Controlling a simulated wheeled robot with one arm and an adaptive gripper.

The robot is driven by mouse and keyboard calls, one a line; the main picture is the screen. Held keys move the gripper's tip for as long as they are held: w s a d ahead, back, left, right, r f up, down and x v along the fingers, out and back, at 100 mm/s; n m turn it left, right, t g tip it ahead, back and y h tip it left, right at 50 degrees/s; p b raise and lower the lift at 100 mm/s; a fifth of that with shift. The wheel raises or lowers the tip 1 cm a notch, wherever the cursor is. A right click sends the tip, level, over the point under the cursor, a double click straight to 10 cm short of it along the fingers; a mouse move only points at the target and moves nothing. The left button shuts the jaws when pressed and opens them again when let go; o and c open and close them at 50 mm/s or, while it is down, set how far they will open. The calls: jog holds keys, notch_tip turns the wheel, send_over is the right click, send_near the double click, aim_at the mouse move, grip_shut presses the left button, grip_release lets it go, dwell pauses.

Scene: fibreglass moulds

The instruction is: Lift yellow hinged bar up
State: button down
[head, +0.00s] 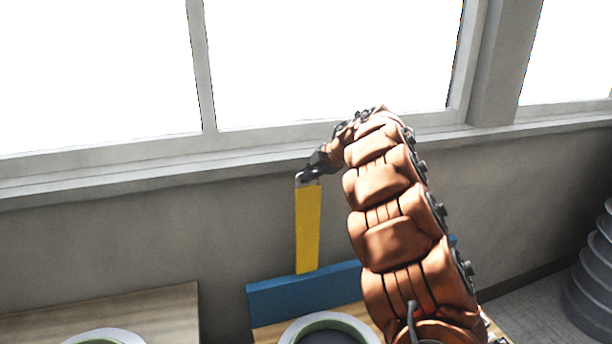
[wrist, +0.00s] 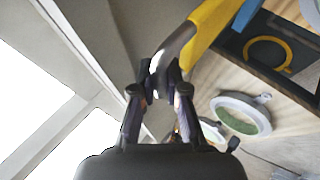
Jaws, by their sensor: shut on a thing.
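The yellow hinged bar (head: 308,232) stands nearly upright, its lower end at a blue bar (head: 288,297). My gripper (head: 308,179) is at the top end of the yellow bar, just below the window sill. In the wrist view my gripper (wrist: 159,88) is shut on the bar's pale grey end, and the yellow part (wrist: 206,28) runs away to the upper right. The hinge itself cannot be made out. My arm hides part of the blue bar's right side.
A grey wall (head: 150,245) and window sill (head: 130,175) are close behind the bar. A wooden top (head: 150,304) lies at left. A green-and-white ring (head: 293,330) is in front of the blue bar. Stacked grey rings (head: 592,270) stand at right.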

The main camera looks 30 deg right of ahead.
jog(key=shift+w, duration=0.25)
jog(key=shift+r, duration=0.1)
jog(key=c, duration=1.2)
grip_release()
jog(key=v, duration=1.2)
